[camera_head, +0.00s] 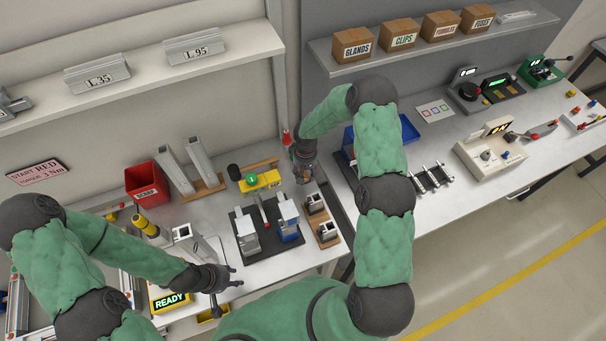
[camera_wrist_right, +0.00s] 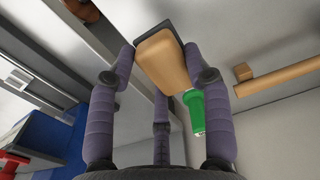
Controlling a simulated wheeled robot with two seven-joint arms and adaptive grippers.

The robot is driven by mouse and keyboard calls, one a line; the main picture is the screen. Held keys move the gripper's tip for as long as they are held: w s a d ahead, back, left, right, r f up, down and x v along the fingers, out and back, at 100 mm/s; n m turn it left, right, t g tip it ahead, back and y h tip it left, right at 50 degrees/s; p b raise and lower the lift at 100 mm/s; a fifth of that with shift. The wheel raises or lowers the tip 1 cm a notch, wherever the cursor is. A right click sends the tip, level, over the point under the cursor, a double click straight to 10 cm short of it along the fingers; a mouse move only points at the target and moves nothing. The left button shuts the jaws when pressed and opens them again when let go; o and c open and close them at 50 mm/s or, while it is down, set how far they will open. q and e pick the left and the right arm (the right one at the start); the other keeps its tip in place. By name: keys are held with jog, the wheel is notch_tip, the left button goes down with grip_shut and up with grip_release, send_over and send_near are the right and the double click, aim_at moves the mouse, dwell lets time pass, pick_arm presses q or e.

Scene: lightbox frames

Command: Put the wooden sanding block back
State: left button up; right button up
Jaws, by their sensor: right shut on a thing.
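The wooden sanding block (camera_wrist_right: 165,62), tan with a dark grey face along its top end, is between the fingers of my right gripper (camera_wrist_right: 163,75) in the right wrist view. My right gripper is shut on it. In the head view my right gripper (camera_head: 303,168) is at the back of the near bench, by the wall corner, and mostly hides the block. My left gripper (camera_head: 228,286) is open and empty over the front of the bench, near the READY display (camera_head: 170,301).
A black fixture plate (camera_head: 266,247) with metal blocks and a wooden holder (camera_head: 328,232) stand in front of my right gripper. A yellow box with a green button (camera_head: 258,182) and a red bin (camera_head: 147,184) are to its left. A blue bin (camera_head: 408,130) is to the right.

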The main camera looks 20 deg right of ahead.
pick_arm(q)
jog(key=shift+r, duration=0.25)
pick_arm(e)
jog(key=shift+w+d+f, duration=0.1)
jog(key=shift+w+f, duration=0.95)
jog(key=shift+f, duration=0.3)
pick_arm(q)
jog(key=shift+r+p, duration=0.4)
jog(key=shift+p, duration=0.15)
pick_arm(e)
jog(key=shift+w+f, duration=0.1)
jog(key=shift+f, duration=1.35)
pick_arm(q)
jog(key=shift+f, duration=0.1)
pick_arm(e)
jog(key=shift+f, duration=0.1)
pick_arm(q)
jog(key=shift+f, duration=0.1)
pick_arm(e)
jog(key=shift+f, duration=0.15)
jog(key=o, duration=1.1)
